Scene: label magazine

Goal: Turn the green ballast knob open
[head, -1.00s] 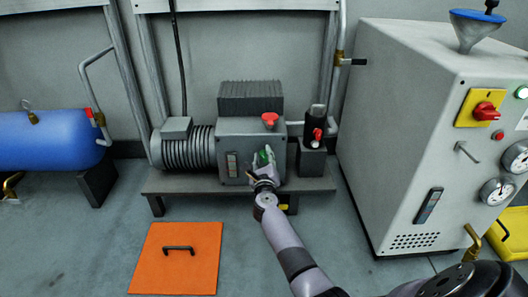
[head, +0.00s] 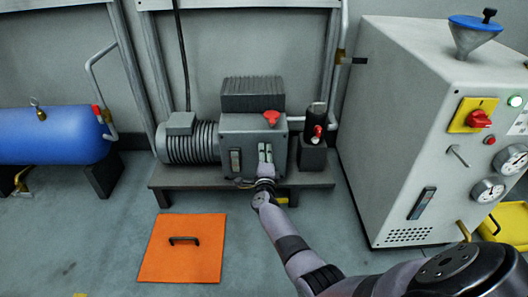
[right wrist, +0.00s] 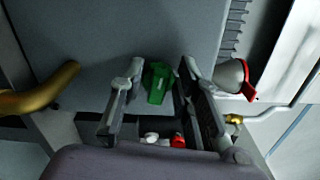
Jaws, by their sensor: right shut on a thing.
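The green ballast knob (right wrist: 157,83) is on the front of the grey pump housing (head: 231,130). In the right wrist view it sits between the two fingers of my right gripper (right wrist: 162,67). My right gripper (head: 265,154) is shut on it, with its fingers pointing at the housing face. In the head view the fingers hide most of the knob. I cannot tell exactly how far the knob is turned. My left gripper is not in view.
A brass pipe (right wrist: 40,92) shows left in the wrist view. A grey cabinet (head: 395,140) stands right. An orange floor plate (head: 182,262) lies in front.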

